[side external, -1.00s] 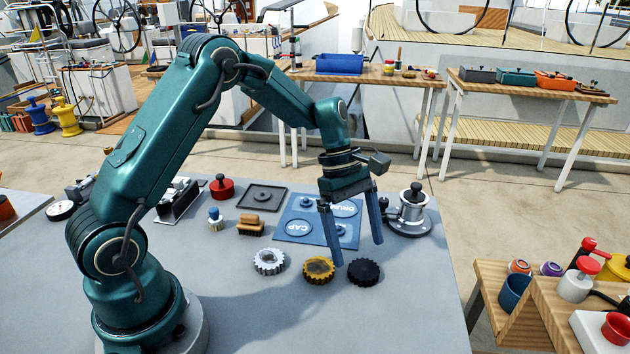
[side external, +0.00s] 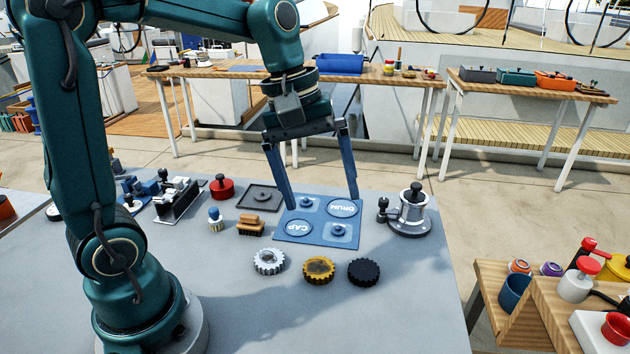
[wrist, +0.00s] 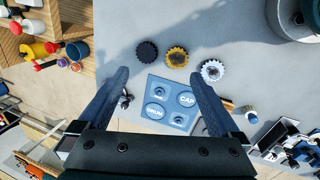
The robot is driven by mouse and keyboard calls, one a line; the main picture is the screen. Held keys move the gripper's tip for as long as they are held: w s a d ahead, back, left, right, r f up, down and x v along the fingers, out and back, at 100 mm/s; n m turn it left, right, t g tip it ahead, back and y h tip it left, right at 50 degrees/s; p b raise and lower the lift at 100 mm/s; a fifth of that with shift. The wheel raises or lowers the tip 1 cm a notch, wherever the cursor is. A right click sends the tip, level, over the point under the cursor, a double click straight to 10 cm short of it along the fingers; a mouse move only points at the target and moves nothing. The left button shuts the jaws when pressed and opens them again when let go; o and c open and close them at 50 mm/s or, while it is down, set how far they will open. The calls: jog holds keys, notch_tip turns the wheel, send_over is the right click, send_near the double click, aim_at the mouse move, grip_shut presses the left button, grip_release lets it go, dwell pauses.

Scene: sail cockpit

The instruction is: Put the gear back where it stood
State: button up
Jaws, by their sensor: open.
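Three gears lie in a row on the grey table: a silver gear (side external: 269,261), a golden-brown gear (side external: 319,270) and a black gear (side external: 363,272). The wrist view shows the black gear (wrist: 147,52), the golden gear (wrist: 177,57) and the silver gear (wrist: 212,71) beyond my fingertips. A blue mat (side external: 290,233) marked CAP and DRUM, with two small pegged spots, lies behind them. My gripper (side external: 321,203) is open and empty, above the mat's far side. A grey metal winch-like unit (side external: 410,215) stands right of the mat.
A brush (side external: 250,225), a blue-topped bottle (side external: 215,220), a red pot (side external: 222,187) and a dark square tray (side external: 262,198) stand left of the mat. The table front is clear. A wooden stand (side external: 505,325) is at right.

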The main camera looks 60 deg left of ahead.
jog(key=s+f+m+t+y, duration=0.1)
jog(key=s+m+t+y, duration=0.1)
jog(key=s+m, duration=0.8)
jog(key=shift+d+t, duration=0.25)
jog(key=shift+t, duration=0.55)
jog(key=shift+s+f, duration=0.1)
